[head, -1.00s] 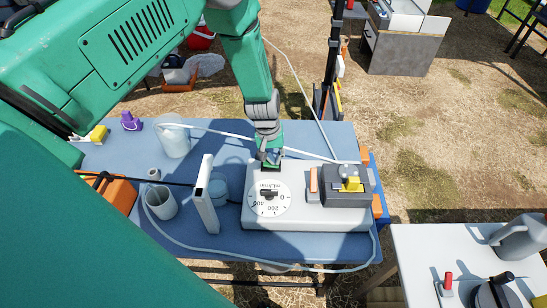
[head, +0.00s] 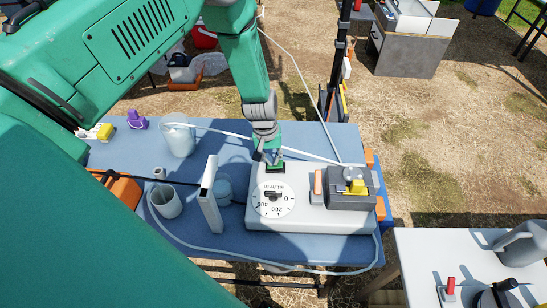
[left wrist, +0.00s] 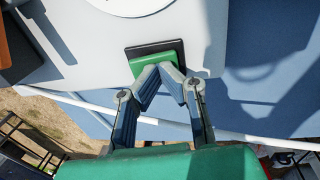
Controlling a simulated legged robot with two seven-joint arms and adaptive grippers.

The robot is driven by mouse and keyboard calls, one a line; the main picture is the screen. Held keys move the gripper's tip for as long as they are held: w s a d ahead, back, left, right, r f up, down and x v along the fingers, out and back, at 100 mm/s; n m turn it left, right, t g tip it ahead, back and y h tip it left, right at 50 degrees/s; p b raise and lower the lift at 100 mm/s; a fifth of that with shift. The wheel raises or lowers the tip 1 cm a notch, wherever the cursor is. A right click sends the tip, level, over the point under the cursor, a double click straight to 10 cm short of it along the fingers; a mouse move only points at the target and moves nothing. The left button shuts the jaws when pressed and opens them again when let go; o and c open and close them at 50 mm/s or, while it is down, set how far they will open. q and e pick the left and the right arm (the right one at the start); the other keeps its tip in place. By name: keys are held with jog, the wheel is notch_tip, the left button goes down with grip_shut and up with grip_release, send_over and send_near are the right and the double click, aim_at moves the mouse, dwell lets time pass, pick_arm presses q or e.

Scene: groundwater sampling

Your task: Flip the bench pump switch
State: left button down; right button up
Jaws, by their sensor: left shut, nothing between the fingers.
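The bench pump (head: 330,221) is a white box with a round dial (head: 273,199) on its top, standing on the blue table. Its switch (head: 276,168) is at the far left corner of the top. In the left wrist view the switch is a green rocker (left wrist: 150,64) in a black frame. My left gripper (head: 270,157) points down at the switch, its fingers shut and empty. In the left wrist view its fingertips (left wrist: 160,68) overlap the rocker's near edge; whether they touch it is unclear. My right gripper is not in view.
A grey pump head (head: 345,203) with a yellow part is on the box's right side. A white upright panel (head: 209,195), a beaker (head: 166,203) and a jug (head: 177,140) stand to the left. Pale tubing (head: 300,152) runs behind the gripper. A white table (head: 430,250) is at the right.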

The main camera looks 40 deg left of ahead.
pick_arm(q)
notch_tip(320, 180, up, 4)
jog(key=p, duration=0.2)
jog(key=shift+a+p, duration=0.15)
jog(key=shift+p, duration=0.25)
notch_tip(320, 180, up, 10)
jog(key=s+a+b, duration=0.1)
jog(key=shift+s+a+f, duration=0.15)
jog(key=shift+a+f, duration=0.05)
jog(key=shift+a, duration=0.2)
jog(key=shift+a+b, duration=0.1)
jog(key=shift+b, duration=0.25)
jog(key=d+b, duration=0.1)
jog(key=b, duration=0.6)
jog(key=shift+w+d+r, duration=0.2)
jog(key=shift+d+r, duration=0.05)
jog(key=shift+d, duration=0.15)
jog(key=shift+a, duration=0.1)
